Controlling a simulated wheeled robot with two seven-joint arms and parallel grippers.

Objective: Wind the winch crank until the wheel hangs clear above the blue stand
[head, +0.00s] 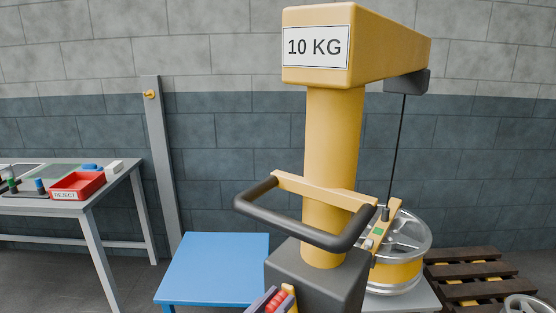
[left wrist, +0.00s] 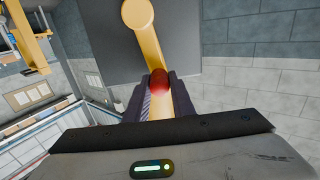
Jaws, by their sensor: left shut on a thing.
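The wheel (head: 408,250), silver with a yellow band, is at the right behind the crane post, under a black cable (head: 397,150) and a yellow hook bracket (head: 384,228). It is over a grey surface (head: 425,301); I cannot tell whether it touches. The blue stand (head: 215,262) is left of the post and bare where seen. My left gripper (head: 272,300), at the bottom edge, is shut on the red knob (left wrist: 160,80) of the yellow winch crank (left wrist: 149,42). The crank's round hub (left wrist: 137,14) shows in the left wrist view. My right gripper is out of view.
The yellow crane (head: 333,150), marked 10 KG, has a dark base (head: 315,275) and a black push handle (head: 300,232) sticking out front. A table with a red reject tray (head: 77,185) is at left. A wooden pallet (head: 478,272) is at right.

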